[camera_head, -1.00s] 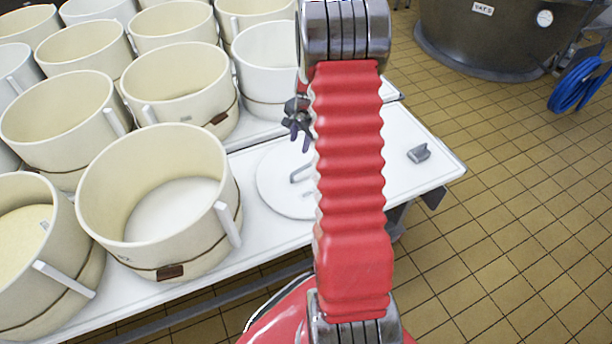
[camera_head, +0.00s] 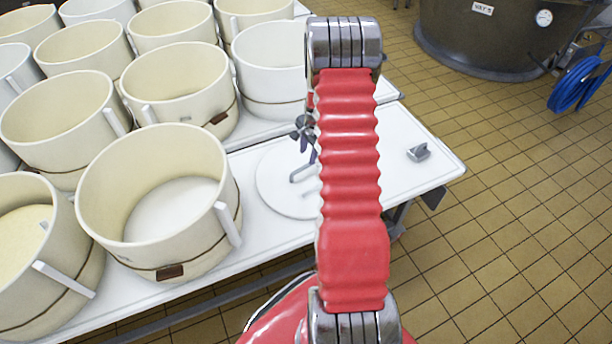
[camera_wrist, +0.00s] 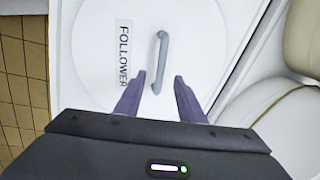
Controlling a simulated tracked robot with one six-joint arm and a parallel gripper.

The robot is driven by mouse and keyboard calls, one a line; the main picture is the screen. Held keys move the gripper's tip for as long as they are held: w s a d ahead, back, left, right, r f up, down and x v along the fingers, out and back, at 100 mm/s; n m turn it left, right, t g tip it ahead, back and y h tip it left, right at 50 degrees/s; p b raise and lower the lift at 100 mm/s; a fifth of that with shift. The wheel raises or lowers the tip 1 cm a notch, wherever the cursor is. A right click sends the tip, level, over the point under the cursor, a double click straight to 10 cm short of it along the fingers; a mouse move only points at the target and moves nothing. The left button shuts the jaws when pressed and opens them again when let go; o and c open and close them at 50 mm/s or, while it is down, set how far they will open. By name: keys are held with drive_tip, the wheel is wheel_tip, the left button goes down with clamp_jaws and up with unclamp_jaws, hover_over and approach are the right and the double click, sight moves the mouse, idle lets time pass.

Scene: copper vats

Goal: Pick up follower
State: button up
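The follower (camera_head: 279,181) is a white round disc lying flat on the white table, partly hidden behind my arm in the head view. In the wrist view the follower (camera_wrist: 200,30) fills the middle, with a grey bar handle (camera_wrist: 159,62) and a label reading FOLLOWER. My gripper (camera_wrist: 154,80) is open, its two dark fingers apart on either side of the handle's near end in the picture. The fingers hold nothing; whether they are level with the handle I cannot tell. In the head view my gripper (camera_head: 309,150) is just above the handle, partly hidden by my arm.
Several cream cheese moulds stand left, the nearest mould (camera_head: 150,200) close to the follower. A large vat (camera_head: 490,40) and blue hose (camera_head: 575,85) are beyond the tiled floor.

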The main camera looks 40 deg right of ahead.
sight(306, 166)
drive_tip(key=shift+w+f, duration=0.2)
drive_tip(key=shift+f, duration=0.7)
drive_tip(key=shift+w+f, duration=0.15)
drive_tip(key=shift+f, duration=0.7)
drive_tip(key=shift+w+f, duration=0.2)
drive_tip(key=shift+f, duration=0.7)
drive_tip(key=shift+w+d+f, duration=0.1)
drive_tip(key=shift+w+f, duration=0.1)
drive_tip(key=shift+f, duration=0.65)
drive_tip(key=shift+w+d+f, duration=0.1)
drive_tip(key=shift+w+f, duration=0.1)
drive_tip(key=shift+f, duration=0.65)
drive_tip(key=shift+w+d+f, duration=0.1)
drive_tip(key=shift+w+f, duration=0.1)
drive_tip(key=shift+f, duration=0.65)
clamp_jaws()
drive_tip(key=shift+s, duration=0.1)
